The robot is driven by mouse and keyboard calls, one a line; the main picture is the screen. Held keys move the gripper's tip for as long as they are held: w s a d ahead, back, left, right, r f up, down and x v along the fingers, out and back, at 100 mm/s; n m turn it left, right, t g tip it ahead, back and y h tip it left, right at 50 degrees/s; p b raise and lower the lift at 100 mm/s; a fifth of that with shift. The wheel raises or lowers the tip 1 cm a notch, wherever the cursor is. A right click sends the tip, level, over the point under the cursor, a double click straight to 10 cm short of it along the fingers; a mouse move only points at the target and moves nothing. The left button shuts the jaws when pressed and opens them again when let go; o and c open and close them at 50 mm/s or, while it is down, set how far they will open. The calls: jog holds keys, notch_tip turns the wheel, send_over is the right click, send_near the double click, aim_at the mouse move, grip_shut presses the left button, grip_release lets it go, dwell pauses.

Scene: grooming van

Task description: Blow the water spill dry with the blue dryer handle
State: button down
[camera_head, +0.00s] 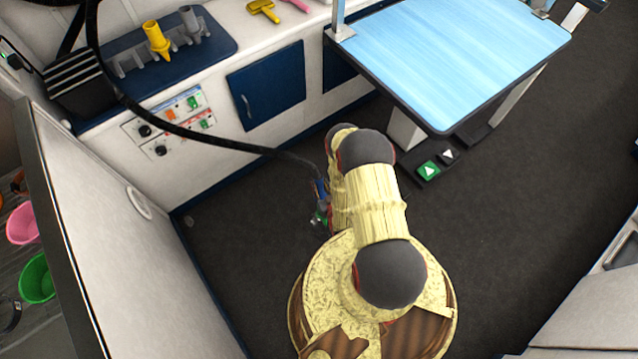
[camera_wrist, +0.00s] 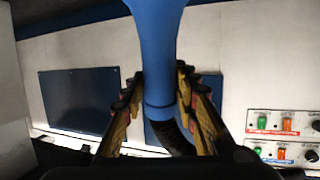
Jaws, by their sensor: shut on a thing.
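The blue dryer handle (camera_wrist: 157,45) stands upright between the fingers of my gripper (camera_wrist: 162,115) in the wrist view, and the gripper is shut on it. A black hose (camera_wrist: 172,137) runs from the handle's lower end. In the head view the handle (camera_head: 321,188) is a small blue piece left of my arm, low over the dark floor, and the hose (camera_head: 200,132) leads up to the upper left. My gripper (camera_head: 320,213) is mostly hidden by my arm there. I cannot make out a water spill in either view.
A blue-topped grooming table (camera_head: 460,50) stands at the upper right with a pedal (camera_head: 428,170) at its foot. A white counter with control panels (camera_head: 170,122) and a blue cabinet door (camera_head: 266,85) lines the back. Open dark floor (camera_head: 510,220) lies to the right.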

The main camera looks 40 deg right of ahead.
jog(key=shift+w+d, duration=0.1)
jog(key=shift+d, duration=0.05)
jog(key=shift+w+d+b, duration=0.15)
jog(key=shift+w+d, duration=0.15)
jog(key=shift+d, duration=0.4)
jog(key=shift+w+d+b, duration=0.15)
jog(key=shift+w+d, duration=0.15)
jog(key=shift+d, duration=0.35)
jog(key=shift+w+d+b, duration=0.15)
jog(key=shift+w+d, duration=0.15)
jog(key=shift+d, duration=0.4)
jog(key=shift+w, duration=0.1)
dwell(0.7)
jog(key=w, duration=0.4)
jog(key=shift+w+r, duration=0.1)
dwell(0.3)
dwell(1.6)
jog(key=s+p, duration=0.1)
jog(key=s, duration=1)
jog(key=shift+s+a, duration=0.2)
jog(key=shift+a, duration=0.2)
dwell(0.7)
